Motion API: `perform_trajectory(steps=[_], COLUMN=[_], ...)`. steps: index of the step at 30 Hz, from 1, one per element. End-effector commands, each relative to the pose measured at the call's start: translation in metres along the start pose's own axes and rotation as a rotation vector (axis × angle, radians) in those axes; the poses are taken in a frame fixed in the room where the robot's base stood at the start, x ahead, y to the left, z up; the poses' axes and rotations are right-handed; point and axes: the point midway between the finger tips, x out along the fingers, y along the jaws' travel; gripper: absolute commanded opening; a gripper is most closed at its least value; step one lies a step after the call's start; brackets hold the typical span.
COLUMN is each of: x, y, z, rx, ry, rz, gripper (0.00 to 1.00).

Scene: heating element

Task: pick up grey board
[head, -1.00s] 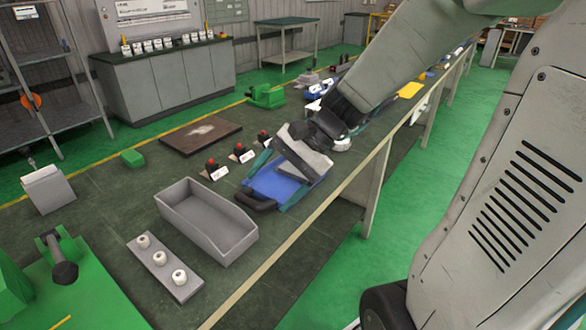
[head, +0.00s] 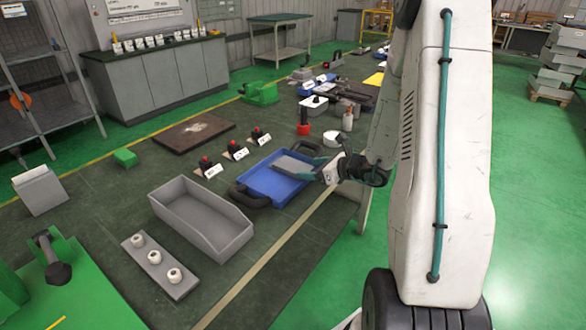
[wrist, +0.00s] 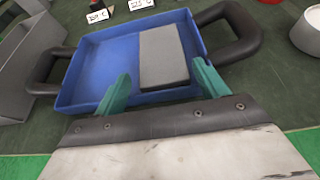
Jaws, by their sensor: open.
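The grey board (head: 295,167) is a flat rectangular slab. In the wrist view the grey board (wrist: 163,54) lies in the right part of the blue tray (wrist: 100,58), which has black handles at both ends. The blue tray (head: 262,183) rests near the table's front edge in the head view. My gripper (head: 314,160) is at the tray's near right side. In the wrist view my gripper (wrist: 161,78) is open. Its teal fingers reach over the tray's near wall, one on each side of the board's near end. Contact with the board cannot be told.
A grey open bin (head: 205,218) and a grey plate with three white knobs (head: 158,263) stand left of the tray. Small red-topped items with white labels (head: 236,151) sit behind it.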

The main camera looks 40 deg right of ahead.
Motion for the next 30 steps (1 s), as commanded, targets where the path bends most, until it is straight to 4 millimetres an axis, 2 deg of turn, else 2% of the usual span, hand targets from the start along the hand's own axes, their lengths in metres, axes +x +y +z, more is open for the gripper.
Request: perform_trajectory(steps=[10,18,21,22,30], x=[0.045,0.050,0.050,0.050,0.050], y=[-0.002,-0.002,-0.002,-0.002,-0.003], z=[0.002,0.002,0.002,0.002,0.003], rx=[-0.002,-0.002,-0.002,-0.002,-0.003], ry=[0.000,0.000,-0.001,0.000,-0.001], rz=[0.004,0.002,0.002,0.002,0.001], gripper=[0.73,0.73,0.45,0.39,0.39])
